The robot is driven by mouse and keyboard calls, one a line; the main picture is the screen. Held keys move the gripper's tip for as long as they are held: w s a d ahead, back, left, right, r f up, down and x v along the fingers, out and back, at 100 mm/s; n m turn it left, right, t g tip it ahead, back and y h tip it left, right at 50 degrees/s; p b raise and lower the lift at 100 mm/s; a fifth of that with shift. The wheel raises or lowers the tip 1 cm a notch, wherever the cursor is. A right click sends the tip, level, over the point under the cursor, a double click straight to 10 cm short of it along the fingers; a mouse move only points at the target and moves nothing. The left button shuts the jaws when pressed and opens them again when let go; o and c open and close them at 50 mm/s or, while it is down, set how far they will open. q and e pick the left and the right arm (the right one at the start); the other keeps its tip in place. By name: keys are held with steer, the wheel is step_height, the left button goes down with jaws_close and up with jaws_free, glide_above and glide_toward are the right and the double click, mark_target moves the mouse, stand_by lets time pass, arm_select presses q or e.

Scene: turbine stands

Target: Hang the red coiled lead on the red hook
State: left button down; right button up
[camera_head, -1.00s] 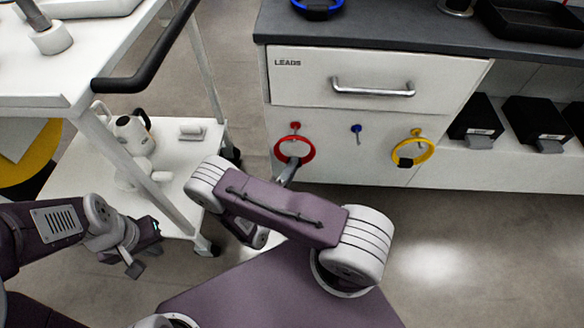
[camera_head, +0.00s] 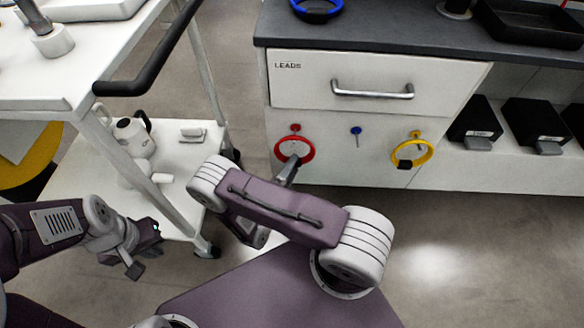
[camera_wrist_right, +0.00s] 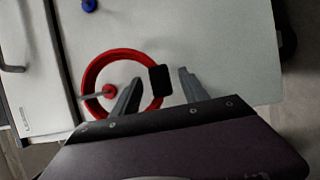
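The red coiled lead (camera_head: 308,157) is a red ring against the white cabinet front. The red hook (camera_head: 295,127) shows at the ring's top edge. In the right wrist view the red lead (camera_wrist_right: 118,53) encircles the tip of the red hook (camera_wrist_right: 109,91), and the hook's shank crosses the ring's edge. My right gripper (camera_wrist_right: 160,88) is open, with one finger on each side of the lead's black block (camera_wrist_right: 160,80) and a gap beside it. In the head view my right arm partly hides that gripper (camera_head: 288,170). My left gripper (camera_head: 125,262) is low at the left, away from the lead.
A blue hook (camera_head: 356,130) is bare. A yellow lead (camera_head: 431,152) hangs at a yellow hook (camera_head: 416,133). A blue lead (camera_head: 317,14) lies on the dark counter (camera_head: 400,32). The drawer handle (camera_head: 372,92) juts out above. A white cart (camera_head: 185,165) stands left.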

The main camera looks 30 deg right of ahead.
steer(key=shift+o, duration=0.8)
steer(key=v, duration=0.7)
steer(key=shift+p, duration=0.3)
